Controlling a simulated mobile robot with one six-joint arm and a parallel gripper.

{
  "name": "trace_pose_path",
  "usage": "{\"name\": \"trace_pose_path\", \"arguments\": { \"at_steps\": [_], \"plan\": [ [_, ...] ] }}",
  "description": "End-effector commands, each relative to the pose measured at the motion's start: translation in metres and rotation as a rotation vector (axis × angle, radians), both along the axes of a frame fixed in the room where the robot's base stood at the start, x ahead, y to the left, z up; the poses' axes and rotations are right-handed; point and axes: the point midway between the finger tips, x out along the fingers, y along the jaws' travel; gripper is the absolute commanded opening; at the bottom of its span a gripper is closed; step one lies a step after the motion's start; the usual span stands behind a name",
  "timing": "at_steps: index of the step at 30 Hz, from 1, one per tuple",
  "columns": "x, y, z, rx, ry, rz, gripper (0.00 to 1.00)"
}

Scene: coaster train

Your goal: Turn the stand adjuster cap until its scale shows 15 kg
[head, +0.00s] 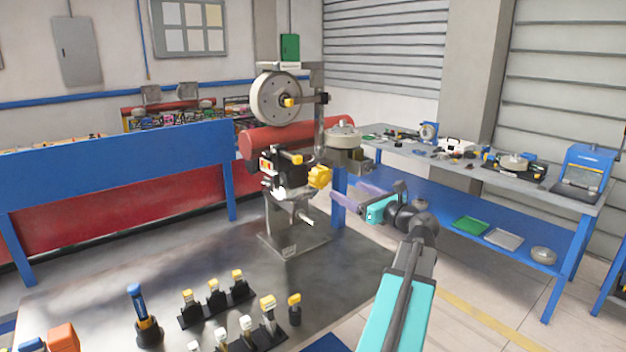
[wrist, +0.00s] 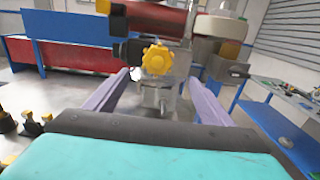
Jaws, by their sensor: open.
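The stand (head: 291,238) stands on the metal bench with wheels and a red cylinder mounted on it. A yellow lobed knob (head: 319,177), which looks like the adjuster cap, sticks out of the stand's dark block toward my gripper. In the wrist view the knob (wrist: 157,60) is seen face-on, ahead of and a little above the space between the fingers. My gripper (head: 350,197) is open and empty, with its purple fingers (wrist: 155,92) apart and short of the knob. No scale reading is legible in either view.
Several yellow-topped tools stand in black holders (head: 218,306) on the near bench, with a blue-handled tool (head: 136,303) beside them. A blue workbench (head: 460,205) with equipment is at the right. A blue and red barrier (head: 120,165) runs along the left.

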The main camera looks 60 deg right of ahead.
Motion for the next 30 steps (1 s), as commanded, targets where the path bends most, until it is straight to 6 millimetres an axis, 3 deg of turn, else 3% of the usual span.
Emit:
{"name": "trace_pose_path", "arguments": {
  "at_steps": [14, 30],
  "plan": [
    [0.022, 0.003, 0.001, -0.001, 0.001, 0.018, 0.76],
    [0.092, -0.019, 0.001, 0.001, 0.002, 0.021, 0.76]
  ]
}}
